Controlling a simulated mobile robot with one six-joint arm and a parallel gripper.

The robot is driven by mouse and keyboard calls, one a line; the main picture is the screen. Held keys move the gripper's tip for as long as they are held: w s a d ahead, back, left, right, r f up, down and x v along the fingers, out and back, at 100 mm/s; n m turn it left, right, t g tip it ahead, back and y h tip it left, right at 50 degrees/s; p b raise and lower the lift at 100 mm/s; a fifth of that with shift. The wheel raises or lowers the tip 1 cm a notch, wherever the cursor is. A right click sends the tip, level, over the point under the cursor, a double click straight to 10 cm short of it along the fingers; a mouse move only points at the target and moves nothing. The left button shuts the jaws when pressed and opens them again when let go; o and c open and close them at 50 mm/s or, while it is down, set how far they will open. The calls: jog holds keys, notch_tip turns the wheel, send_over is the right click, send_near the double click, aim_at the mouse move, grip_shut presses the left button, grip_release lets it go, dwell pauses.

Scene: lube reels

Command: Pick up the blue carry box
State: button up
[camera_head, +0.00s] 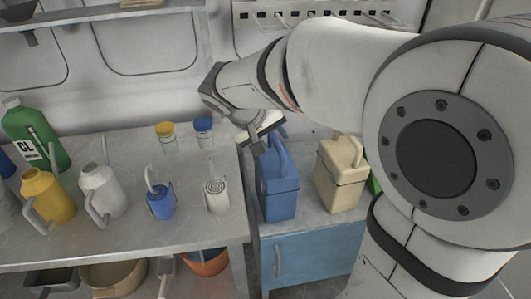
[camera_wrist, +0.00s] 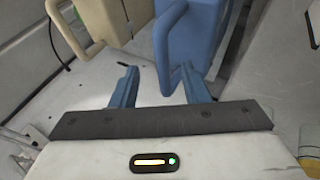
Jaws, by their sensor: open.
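The blue carry box (camera_head: 277,188) stands upright on the blue cabinet, with its looped handle at the top. My gripper (camera_head: 263,140) is at the upper left of the box, close to its handle. In the wrist view, the blue carry box (camera_wrist: 201,38) is ahead, and its handle (camera_wrist: 164,45) reaches down into the gap between the two blue fingers of my gripper (camera_wrist: 158,80). The fingers are apart and not closed on the handle. I cannot tell whether the right finger touches it. My wrist hides part of the box top in the head view.
A beige carry box (camera_head: 341,175) stands just right of the blue one, also in the wrist view (camera_wrist: 103,20). The blue cabinet (camera_head: 318,257) has a little free top. Left, a metal table (camera_head: 120,250) holds several cans and bottles. A perforated wall rail (camera_head: 310,14) is behind.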

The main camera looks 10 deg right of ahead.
aim_at(275, 140)
jog(key=shift+w+a+f, duration=0.15)
jog(key=shift+w+a, duration=0.05)
jog(key=shift+w, duration=0.4)
jog(key=shift+w+d+f, duration=0.1)
jog(key=shift+w+f, duration=0.1)
jog(key=x, duration=0.7)
jog(key=shift+w+r, duration=0.15)
jog(key=shift+w, duration=0.05)
jog(key=shift+c, duration=0.3)
grip_shut()
